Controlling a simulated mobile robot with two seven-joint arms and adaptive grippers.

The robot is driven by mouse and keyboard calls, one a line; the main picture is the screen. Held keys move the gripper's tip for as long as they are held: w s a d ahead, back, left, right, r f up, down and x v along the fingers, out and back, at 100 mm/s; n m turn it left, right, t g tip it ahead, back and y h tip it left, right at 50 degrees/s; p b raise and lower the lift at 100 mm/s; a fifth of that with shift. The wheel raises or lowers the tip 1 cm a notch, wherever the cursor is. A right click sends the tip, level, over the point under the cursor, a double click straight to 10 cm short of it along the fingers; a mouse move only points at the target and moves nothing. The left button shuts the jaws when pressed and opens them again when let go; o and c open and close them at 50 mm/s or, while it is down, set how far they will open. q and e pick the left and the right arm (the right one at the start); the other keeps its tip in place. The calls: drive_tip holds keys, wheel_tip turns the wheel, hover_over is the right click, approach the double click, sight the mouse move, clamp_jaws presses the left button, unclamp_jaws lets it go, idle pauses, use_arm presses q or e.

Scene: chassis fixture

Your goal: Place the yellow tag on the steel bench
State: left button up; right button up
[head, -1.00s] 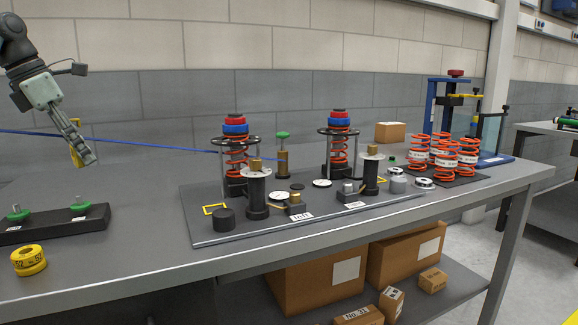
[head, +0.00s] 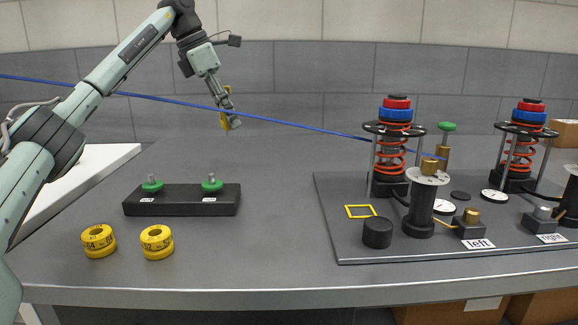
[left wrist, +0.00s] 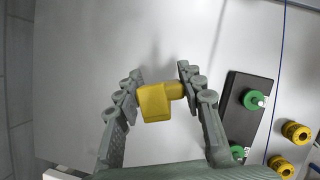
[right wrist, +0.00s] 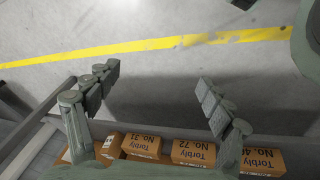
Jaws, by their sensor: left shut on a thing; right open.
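The yellow tag (left wrist: 154,101) is between the fingers of my left gripper (left wrist: 158,92) in the left wrist view, and the gripper is shut on it. In the head view the tag (head: 225,121) shows at the fingertips of my left gripper (head: 227,110), held above the back part of the steel bench (head: 270,210). Bare bench top lies under it. My right gripper (right wrist: 155,85) is open and empty in the right wrist view, with floor and boxes beyond it. It is not in the head view.
A black block (head: 182,206) with two green-knobbed pins and two yellow rings (head: 99,241) (head: 157,242) stand at left. A fixture plate (head: 345,225) with spring stands fills the right. Bench between block and plate is clear.

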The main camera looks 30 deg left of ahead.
use_arm(q)
drive_tip(key=b, duration=0.2)
hover_over(269, 181)
drive_tip(key=s, duration=0.1)
drive_tip(key=f, duration=0.6)
drive_tip(key=shift+a+f, duration=0.15)
drive_tip(key=shift+a, duration=0.2)
drive_tip(key=shift+f, duration=1.95)
use_arm(e)
drive_tip(key=d+v, duration=0.1)
drive_tip(key=v, duration=0.5)
drive_tip(key=shift+r, duration=0.3)
use_arm(q)
drive_tip(key=shift+f, duration=0.15)
use_arm(e)
drive_tip(key=shift+w+a+t, duration=0.15)
drive_tip(key=shift+w+t, duration=0.05)
drive_tip(key=shift+t, duration=0.1)
use_arm(q)
drive_tip(key=o, duration=0.9)
use_arm(e)
drive_tip(key=shift+a, duration=0.1)
